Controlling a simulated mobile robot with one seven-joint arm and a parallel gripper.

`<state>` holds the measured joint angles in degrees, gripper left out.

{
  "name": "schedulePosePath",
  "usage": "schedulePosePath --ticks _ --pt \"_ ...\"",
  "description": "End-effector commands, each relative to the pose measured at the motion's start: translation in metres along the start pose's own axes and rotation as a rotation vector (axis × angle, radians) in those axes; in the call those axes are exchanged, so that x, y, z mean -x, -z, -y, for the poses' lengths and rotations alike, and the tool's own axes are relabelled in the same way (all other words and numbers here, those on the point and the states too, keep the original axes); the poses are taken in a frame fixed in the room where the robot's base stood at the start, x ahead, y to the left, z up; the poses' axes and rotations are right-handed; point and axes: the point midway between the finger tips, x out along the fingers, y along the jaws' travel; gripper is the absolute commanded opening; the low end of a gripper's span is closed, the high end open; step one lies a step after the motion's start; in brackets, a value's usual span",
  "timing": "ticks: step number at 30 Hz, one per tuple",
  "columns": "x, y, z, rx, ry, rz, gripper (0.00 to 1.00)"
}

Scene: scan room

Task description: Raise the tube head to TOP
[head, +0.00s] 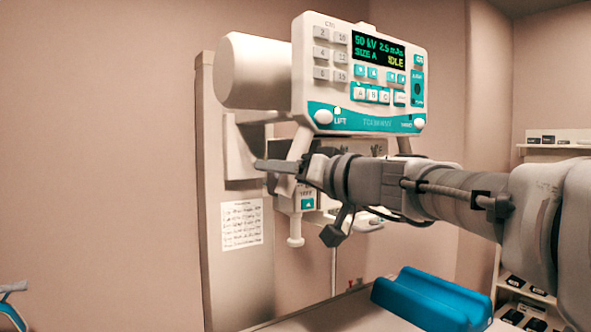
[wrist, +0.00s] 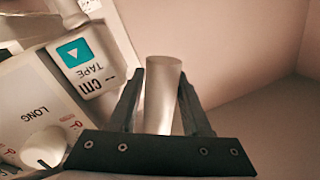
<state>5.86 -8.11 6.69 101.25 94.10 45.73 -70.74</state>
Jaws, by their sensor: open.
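The tube head (head: 252,75) is a pale cylinder with a white and teal control panel (head: 358,80) on its front. The panel's display reads 50 kV, 2.5 mAs, SIZE A, IDLE. A white knob marked LIFT (head: 323,117) sits at its lower left. My gripper (head: 268,165) is below the panel, reaching left past a pale slanted bar (head: 299,145). In the wrist view my gripper (wrist: 160,88) is open, with a pale round bar (wrist: 162,100) between its fingers. I cannot tell whether the fingers touch it.
A grey column (head: 235,280) with a paper notice (head: 241,224) stands behind. A small TAPE box (wrist: 87,62) and a panel with a LONG knob (wrist: 43,148) are close beside my gripper. A blue cradle (head: 425,298) lies below. Shelves (head: 530,290) stand at the right.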

Motion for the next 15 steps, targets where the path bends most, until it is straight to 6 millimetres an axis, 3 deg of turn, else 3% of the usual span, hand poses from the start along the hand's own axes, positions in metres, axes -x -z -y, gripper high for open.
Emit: schedulePosePath --ticks 5,12,13,15 --pt "0.0000 -0.0002 -0.0001 0.000 0.000 0.000 0.48" --pt "0.0003 -0.0002 -0.0003 -0.001 0.000 0.000 0.05" --pt "0.0003 -0.0002 -0.0002 -0.001 0.000 0.000 0.00" --pt "0.0003 -0.0003 -0.0003 -0.001 0.000 0.000 0.00"
